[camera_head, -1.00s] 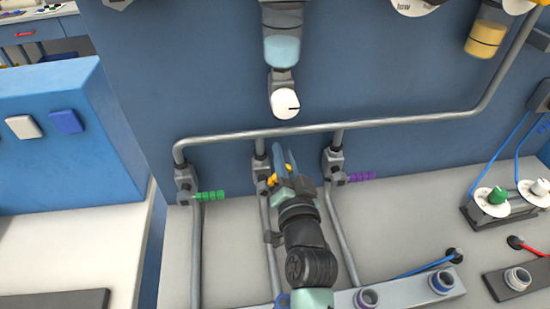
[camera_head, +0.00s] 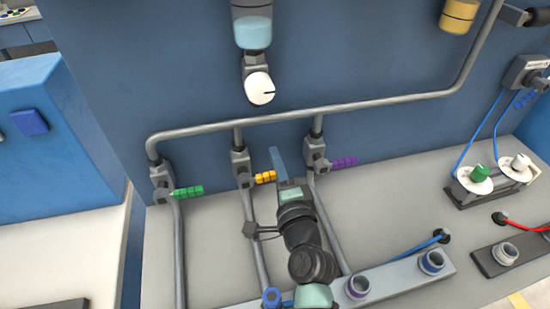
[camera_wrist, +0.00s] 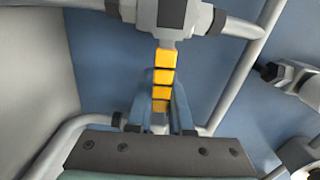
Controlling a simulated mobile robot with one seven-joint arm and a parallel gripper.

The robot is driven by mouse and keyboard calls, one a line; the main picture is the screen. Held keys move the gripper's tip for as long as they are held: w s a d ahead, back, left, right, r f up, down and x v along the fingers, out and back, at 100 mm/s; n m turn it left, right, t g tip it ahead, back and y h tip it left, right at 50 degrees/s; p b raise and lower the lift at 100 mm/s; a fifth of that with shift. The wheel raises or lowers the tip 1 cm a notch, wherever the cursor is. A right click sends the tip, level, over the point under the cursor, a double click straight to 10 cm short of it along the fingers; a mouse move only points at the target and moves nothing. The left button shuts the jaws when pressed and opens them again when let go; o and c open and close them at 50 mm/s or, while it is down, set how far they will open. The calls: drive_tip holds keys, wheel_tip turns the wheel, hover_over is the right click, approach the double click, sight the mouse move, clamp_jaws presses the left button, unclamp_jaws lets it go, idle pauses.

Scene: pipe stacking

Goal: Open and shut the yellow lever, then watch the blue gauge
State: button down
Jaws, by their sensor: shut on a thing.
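The yellow lever (camera_head: 265,177) sticks out to the right, about level, from the grey valve (camera_head: 241,172) on the middle pipe. My gripper (camera_head: 275,163) is at the lever's right end and hides part of it. In the wrist view, the lever (camera_wrist: 164,75) runs from its valve down between the two blue fingers of my gripper (camera_wrist: 163,100), which is shut on it. A clear cylinder with light blue liquid (camera_head: 253,35) hangs above, cut off by the top edge. A white dial (camera_head: 260,89) with a black mark sits below it.
A green lever (camera_head: 188,192) stands on the left pipe and a purple lever (camera_head: 343,162) on the right pipe, near my gripper. A grey cross pipe (camera_head: 350,112) runs above them. A cylinder with yellow liquid (camera_head: 458,14) is at upper right.

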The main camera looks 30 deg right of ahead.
drive_tip(key=shift+f+m, duration=0.3)
drive_tip(key=shift+m, duration=0.1)
idle(0.3)
drive_tip(key=c, duration=0.8)
unclamp_jaws()
drive_tip(key=shift+s, duration=0.1)
drive_tip(key=v, duration=0.7)
drive_tip(key=shift+s+a, duration=0.1)
drive_tip(key=shift+s, duration=0.1)
